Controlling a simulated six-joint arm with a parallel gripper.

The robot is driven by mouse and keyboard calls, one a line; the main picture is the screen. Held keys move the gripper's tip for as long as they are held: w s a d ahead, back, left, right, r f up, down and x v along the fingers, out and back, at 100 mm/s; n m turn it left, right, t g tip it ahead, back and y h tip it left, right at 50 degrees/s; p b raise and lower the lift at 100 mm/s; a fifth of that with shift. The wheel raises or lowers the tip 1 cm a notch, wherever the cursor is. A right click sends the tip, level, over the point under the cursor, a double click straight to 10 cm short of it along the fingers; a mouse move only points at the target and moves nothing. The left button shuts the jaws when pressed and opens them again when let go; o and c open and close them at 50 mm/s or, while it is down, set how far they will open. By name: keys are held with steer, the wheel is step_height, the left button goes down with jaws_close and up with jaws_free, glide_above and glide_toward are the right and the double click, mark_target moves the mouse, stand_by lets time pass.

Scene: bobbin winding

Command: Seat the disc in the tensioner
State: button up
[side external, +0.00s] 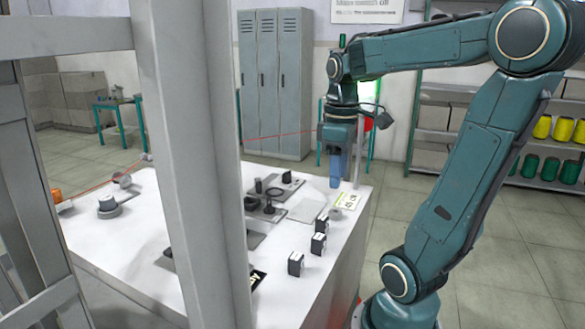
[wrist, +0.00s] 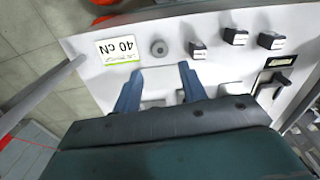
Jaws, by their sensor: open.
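A small grey round piece with a dark centre, which looks like the disc (side external: 335,214), lies flat on the white table beside a 40 cN card. It also shows in the wrist view (wrist: 158,48), beyond my fingertips. A grey plate with dark posts and a ring, perhaps the tensioner (side external: 272,209), stands near the table's middle; I cannot be sure of its parts. My gripper (side external: 336,184) points down above the table's far right part, apart from the disc. In the wrist view its blue fingers (wrist: 160,76) are spread, with nothing held between them. My gripper body hides part of the table there.
Several black-and-white blocks (side external: 318,243) stand along the right side of the table. The 40 cN card (wrist: 119,48) lies left of the disc in the wrist view. A thin upright post (side external: 358,152) rises near my gripper. A grey frame column (side external: 193,150) blocks part of the side view.

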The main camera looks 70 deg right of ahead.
mark_target(335, 211)
steer(key=shift+f, duration=0.2)
steer(key=shift+f, duration=3.6)
steer(key=c, duration=0.6)
steer(key=shift+r, duration=0.2)
steer(key=shift+r, duration=2.35)
steer(key=shift+w+d+r, duration=0.35)
steer(key=shift+w+d, duration=0.45)
steer(key=shift+w, duration=2)
steer(key=shift+w+d+r, duration=0.35)
steer(key=shift+w+d, duration=0.5)
steer(key=shift+w, duration=1.9)
steer(key=shift+w+d+r, duration=0.35)
steer(key=shift+w+d, duration=0.45)
steer(key=shift+w, duration=2)
